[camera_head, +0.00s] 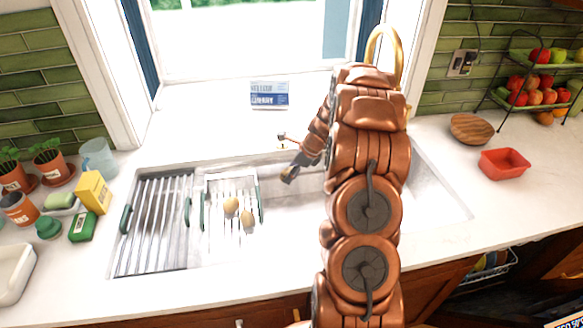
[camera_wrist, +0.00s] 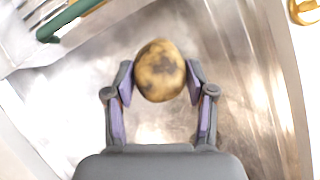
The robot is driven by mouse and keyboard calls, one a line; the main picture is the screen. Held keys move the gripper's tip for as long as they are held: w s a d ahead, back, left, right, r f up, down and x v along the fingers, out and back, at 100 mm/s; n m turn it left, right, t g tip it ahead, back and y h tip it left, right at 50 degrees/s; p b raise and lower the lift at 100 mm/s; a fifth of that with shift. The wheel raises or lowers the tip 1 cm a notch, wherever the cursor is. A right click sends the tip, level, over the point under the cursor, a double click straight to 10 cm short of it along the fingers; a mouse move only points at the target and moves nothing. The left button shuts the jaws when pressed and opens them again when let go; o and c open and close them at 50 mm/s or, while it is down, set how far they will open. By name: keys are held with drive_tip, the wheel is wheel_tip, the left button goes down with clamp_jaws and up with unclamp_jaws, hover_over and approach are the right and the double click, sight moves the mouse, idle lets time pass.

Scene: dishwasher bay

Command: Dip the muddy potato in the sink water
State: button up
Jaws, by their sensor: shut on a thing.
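My gripper (camera_wrist: 160,78) is shut on a yellow-brown potato (camera_wrist: 160,70) with dark muddy patches, held between its two fingertips in the wrist view. In the head view my gripper (camera_head: 289,174) is over the left part of the sink (camera_head: 290,218), and the held potato cannot be made out there. The pale sink bottom (camera_wrist: 222,75) lies behind the potato in the wrist view. I cannot tell the water surface or whether the potato touches it. Two other potatoes (camera_head: 231,205) (camera_head: 247,218) lie in the wire rack (camera_head: 215,187).
A ribbed drainer (camera_head: 155,215) lies left of the rack. A sponge box (camera_head: 94,192) and plant pots stand farther left. A gold faucet (camera_head: 384,38) rises behind my arm. A red tub (camera_head: 504,163) and fruit stand are at right. My arm hides the sink's middle.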

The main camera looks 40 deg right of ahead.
sight(287, 170)
drive_tip(key=shift+f+b, duration=6.7)
drive_tip(key=shift+f, duration=3.75)
drive_tip(key=shift+r, duration=0.1)
drive_tip(key=shift+r+p, duration=6.7)
drive_tip(key=shift+r, duration=5.45)
